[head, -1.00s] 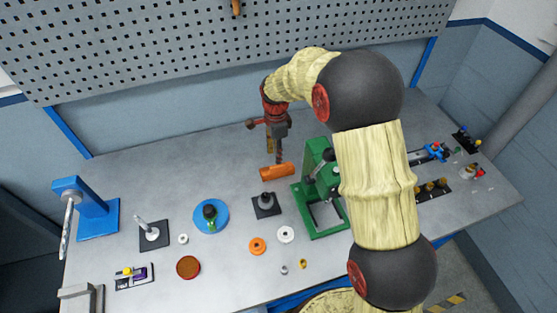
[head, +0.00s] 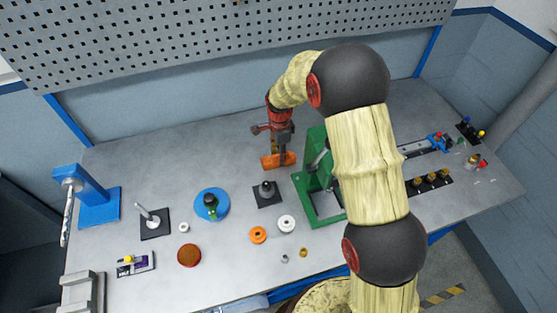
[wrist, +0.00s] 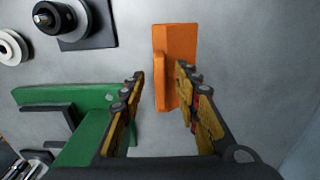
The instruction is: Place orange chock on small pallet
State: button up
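The orange chock (head: 268,162) lies on the grey workbench, left of the green press-like frame. In the wrist view the chock (wrist: 178,42) shows as an upright orange block with a step on its left side. My gripper (head: 282,161) is down at the chock in the head view. In the wrist view my gripper (wrist: 161,73) has its two fingers apart, one on each side of the chock's near part. The right finger is close to the chock; I cannot tell whether it touches. I cannot clearly identify the small pallet.
The green frame (head: 309,187) stands close to the right of my gripper. A black plate with a grey post (head: 266,190) is in front of the chock. A blue disc (head: 211,203) and several small rings lie further left and forward. Bench behind the chock is clear.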

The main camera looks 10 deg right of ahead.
jog(key=shift+c, duration=1.2)
grip_shut()
